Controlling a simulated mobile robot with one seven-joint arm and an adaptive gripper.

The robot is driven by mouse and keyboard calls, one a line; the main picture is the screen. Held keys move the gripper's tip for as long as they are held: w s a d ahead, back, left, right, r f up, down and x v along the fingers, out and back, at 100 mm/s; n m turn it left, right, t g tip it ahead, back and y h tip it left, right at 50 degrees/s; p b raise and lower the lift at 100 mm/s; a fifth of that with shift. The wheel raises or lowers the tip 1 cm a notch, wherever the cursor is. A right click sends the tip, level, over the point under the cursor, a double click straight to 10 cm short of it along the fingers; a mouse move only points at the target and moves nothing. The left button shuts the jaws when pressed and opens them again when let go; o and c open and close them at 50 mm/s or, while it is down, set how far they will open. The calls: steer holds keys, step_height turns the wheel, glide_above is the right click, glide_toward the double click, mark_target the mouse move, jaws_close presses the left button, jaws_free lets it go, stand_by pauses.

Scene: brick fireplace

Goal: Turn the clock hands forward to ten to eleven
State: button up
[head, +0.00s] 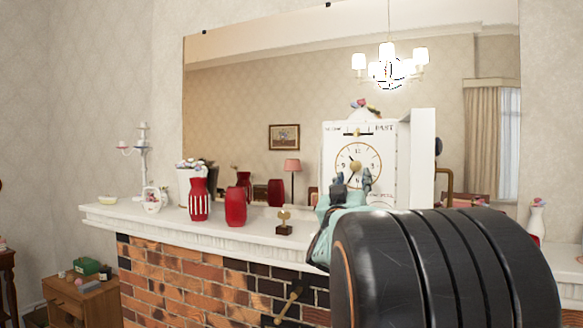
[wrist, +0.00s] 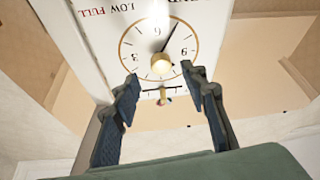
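The clock (head: 333,190) is a tall white box on the mantel, with a round, gold-rimmed dial. In the head view one dark hand points up and left from the gold centre knob (head: 355,167). In the wrist view the clock (wrist: 85,35) appears upside down. There a thin black hand (wrist: 172,38) runs from the knob (wrist: 161,65) between the 6 and the 9. The other hand is unclear there. My gripper (head: 351,184) is in front of the lower dial. In the wrist view my gripper (wrist: 160,80) is open and empty, its fingertips apart on either side below the knob.
A white mantel shelf (head: 150,215) runs over the brick fireplace. Two red vases (head: 198,206) (head: 237,207) and a small gold ornament (head: 284,222) stand left of the clock. A large mirror (head: 230,110) is behind.

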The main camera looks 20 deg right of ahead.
mark_target(354, 168)
steer(key=p+x, duration=0.1)
steer(key=x, duration=0.4)
steer(key=shift+w+d+r, duration=0.15)
steer(key=shift+w+d, duration=0.05)
steer(key=shift+w, duration=0.05)
jaws_close()
steer(key=shift+m, duration=0.3)
steer(key=m+g+h+b, duration=0.1)
steer(key=m, duration=0.1)
steer(key=shift+w+a+m, duration=0.1)
steer(key=shift+m, duration=0.2)
steer(key=shift+m+g+h+b, duration=0.25)
steer(key=shift+m+g+h, duration=0.35)
steer(key=shift+m, duration=0.7)
steer(key=shift+m+g+h+b, duration=0.25)
steer(key=shift+m+g, duration=0.55)
steer(key=shift+m, duration=0.5)
